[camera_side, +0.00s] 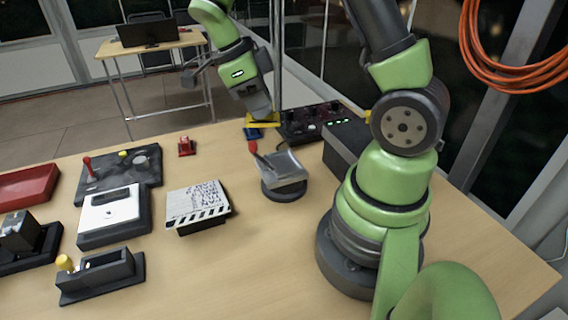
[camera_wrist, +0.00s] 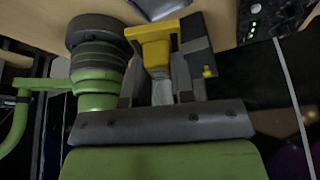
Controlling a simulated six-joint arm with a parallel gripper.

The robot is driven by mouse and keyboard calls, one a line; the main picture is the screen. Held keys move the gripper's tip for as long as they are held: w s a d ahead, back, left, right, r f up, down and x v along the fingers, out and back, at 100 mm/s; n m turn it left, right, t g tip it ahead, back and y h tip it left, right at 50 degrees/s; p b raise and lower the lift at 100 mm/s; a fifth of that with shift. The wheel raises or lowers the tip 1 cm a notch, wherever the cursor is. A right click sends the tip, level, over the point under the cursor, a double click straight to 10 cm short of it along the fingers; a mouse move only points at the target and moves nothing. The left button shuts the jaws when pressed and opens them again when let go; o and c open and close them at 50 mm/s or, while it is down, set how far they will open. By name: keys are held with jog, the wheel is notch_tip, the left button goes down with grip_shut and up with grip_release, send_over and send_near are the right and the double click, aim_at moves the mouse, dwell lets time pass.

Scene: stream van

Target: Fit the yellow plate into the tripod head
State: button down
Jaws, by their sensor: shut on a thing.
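The yellow plate (camera_side: 263,121) is held in my gripper (camera_side: 257,109), toward the far edge of the table. In the wrist view the yellow plate (camera_wrist: 156,46) shows between the fingers of my gripper (camera_wrist: 161,88). I take the tripod head (camera_side: 287,167) to be the silver open-topped piece on a round black base, with a red-tipped lever at its left. It stands nearer the side camera than my gripper, apart from the plate. A silver-grey piece at the top of the wrist view may be the tripod head, partly cut off.
A small blue object (camera_side: 253,134) lies just below the plate in the side picture. A black panel with green lights (camera_side: 310,122) and a dark box (camera_side: 346,147) stand to the right. A clapperboard (camera_side: 197,204) lies left of the tripod head.

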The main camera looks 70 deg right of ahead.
aim_at(278, 116)
jog(key=s+m+y, duration=0.1)
jog(key=m, duration=0.2)
jog(key=d+m+y, duration=0.1)
jog(key=m, duration=0.2)
jog(key=s+m+y, duration=0.1)
jog(key=m, duration=0.2)
jog(key=shift+s+d+f+m+y, duration=0.15)
jog(key=shift+s+d+m+y, duration=0.15)
jog(key=shift+d+m+y, duration=0.1)
jog(key=f+m, duration=0.1)
jog(key=f, duration=0.2)
jog(key=f+m+y, duration=0.1)
jog(key=f+m, duration=0.1)
jog(key=f, duration=0.1)
jog(key=s+f+m+t, duration=0.1)
jog(key=f, duration=0.3)
jog(key=shift+d+y, duration=0.3)
jog(key=c, duration=1)
grip_release()
jog(key=shift+f, duration=0.1)
